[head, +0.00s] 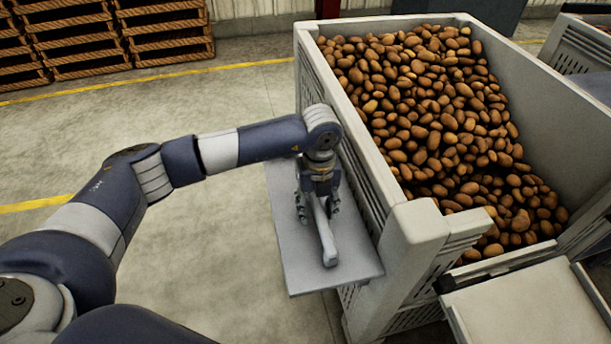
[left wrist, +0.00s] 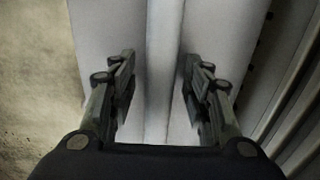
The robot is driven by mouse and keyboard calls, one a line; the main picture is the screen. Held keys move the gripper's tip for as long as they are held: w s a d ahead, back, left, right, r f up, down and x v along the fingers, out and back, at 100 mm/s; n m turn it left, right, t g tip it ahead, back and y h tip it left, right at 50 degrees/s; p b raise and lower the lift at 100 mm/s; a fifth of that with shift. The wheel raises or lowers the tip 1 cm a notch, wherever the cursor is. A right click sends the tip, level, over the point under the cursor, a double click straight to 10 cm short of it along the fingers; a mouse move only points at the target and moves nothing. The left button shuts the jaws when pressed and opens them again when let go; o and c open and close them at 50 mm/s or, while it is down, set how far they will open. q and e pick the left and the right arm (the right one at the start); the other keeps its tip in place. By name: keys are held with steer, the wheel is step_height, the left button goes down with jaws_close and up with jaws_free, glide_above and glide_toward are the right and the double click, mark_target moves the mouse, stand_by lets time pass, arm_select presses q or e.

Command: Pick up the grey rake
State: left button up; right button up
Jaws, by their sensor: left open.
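The grey rake (head: 327,240) lies on a grey shelf (head: 300,262) fixed beside the large potato bin. Its light handle points toward the front of the shelf, and its far part is hidden under my left gripper. My left gripper (head: 318,212) is over the rake, pointing down, with one finger on each side of the handle. In the left wrist view the handle (left wrist: 164,70) runs between the two open fingers (left wrist: 158,85), apart from both. I cannot tell how far the fingertips are above the shelf. My right gripper is not in view.
A large grey bin (head: 418,222) full of potatoes (head: 430,110) stands right of the shelf, its wall close to my gripper. A pale flat surface (head: 535,305) is at the lower right. Wooden pallets (head: 75,40) are stacked at the back left. The floor left of the shelf is clear.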

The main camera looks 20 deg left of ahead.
arm_select(q)
steer(key=shift+r, duration=0.15)
steer(key=shift+c, duration=1.1)
jaws_close()
steer(key=shift+r, duration=0.15)
steer(key=shift+r+p, duration=0.55)
steer(key=shift+r, duration=0.05)
step_height(320, 180, up, 3)
steer(key=shift+f+p, duration=0.2)
steer(key=shift+p, duration=0.65)
steer(key=s+p, duration=0.1)
steer(key=s, duration=0.4)
steer(key=s+p, duration=0.1)
steer(key=s, duration=0.4)
steer(key=s+r+p, duration=0.1)
steer(key=s+p, duration=0.1)
steer(key=s, duration=0.4)
